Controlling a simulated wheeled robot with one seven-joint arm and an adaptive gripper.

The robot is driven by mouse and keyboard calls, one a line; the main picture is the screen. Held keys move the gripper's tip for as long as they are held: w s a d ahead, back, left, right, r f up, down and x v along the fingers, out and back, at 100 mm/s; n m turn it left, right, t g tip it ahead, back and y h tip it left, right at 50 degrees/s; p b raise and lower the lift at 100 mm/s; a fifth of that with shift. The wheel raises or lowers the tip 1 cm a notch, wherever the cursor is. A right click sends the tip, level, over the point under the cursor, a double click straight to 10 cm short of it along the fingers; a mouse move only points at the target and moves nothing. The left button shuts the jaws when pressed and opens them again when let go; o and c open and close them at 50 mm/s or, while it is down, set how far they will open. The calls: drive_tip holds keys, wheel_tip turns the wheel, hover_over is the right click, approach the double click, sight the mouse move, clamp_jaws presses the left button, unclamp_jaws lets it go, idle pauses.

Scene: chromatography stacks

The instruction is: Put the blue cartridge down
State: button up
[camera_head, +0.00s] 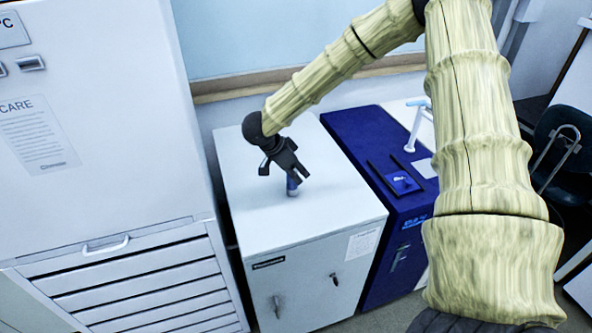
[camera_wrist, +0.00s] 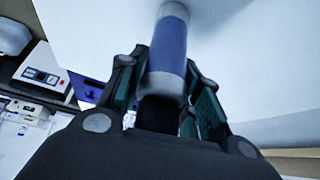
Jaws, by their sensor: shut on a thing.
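The blue cartridge (camera_wrist: 170,42) is a small cylinder with a blue body and pale grey ends. In the wrist view it stands between the two fingers of my gripper (camera_wrist: 167,95), which is shut on it. In the head view my gripper (camera_head: 286,170) is above the white cabinet top, with the cartridge (camera_head: 292,185) below its fingers, roughly upright. The cartridge's lower end is at or very near the cabinet top (camera_head: 330,208); I cannot tell whether it touches. The fingers hide part of the cartridge.
A dark blue cabinet (camera_head: 365,135) stands right of the white one, with a small blue tray (camera_head: 401,183) and thin dark rods on it. A tall white cabinet (camera_head: 95,130) stands at the left. The white top is otherwise clear. A chair (camera_head: 562,150) is at far right.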

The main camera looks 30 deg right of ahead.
drive_tip(key=o, duration=1.2)
drive_tip(key=shift+f, duration=0.1)
drive_tip(key=shift+c, duration=0.2)
